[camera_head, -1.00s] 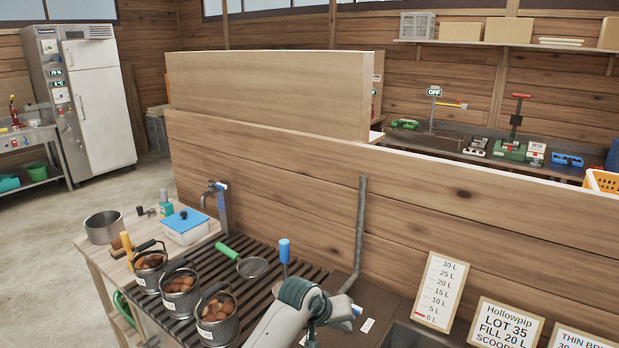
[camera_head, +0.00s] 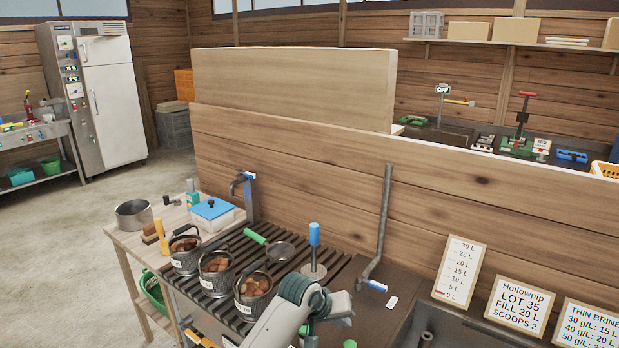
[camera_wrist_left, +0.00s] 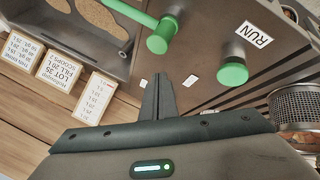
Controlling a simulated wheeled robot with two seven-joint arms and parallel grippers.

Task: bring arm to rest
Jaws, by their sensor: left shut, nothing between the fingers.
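My left arm (camera_head: 275,322) comes up from the bottom of the head view and bends at a dark green-grey joint. Its fingertips cannot be made out there. In the left wrist view my left gripper (camera_wrist_left: 158,95) has its dark fingers together, with nothing between them. It points toward a brown panel (camera_wrist_left: 200,50) with two green knobs (camera_wrist_left: 160,38), apart from the knobs as far as I can tell. My right gripper is not in view.
Mesh buckets of chestnuts (camera_head: 254,285) stand on the slatted rack (camera_head: 215,300) left of my arm. A strainer (camera_head: 280,252), a blue-handled tool (camera_head: 314,236) and a bent grey pipe (camera_head: 384,220) are behind it. Sign cards (camera_head: 459,270) lean at right.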

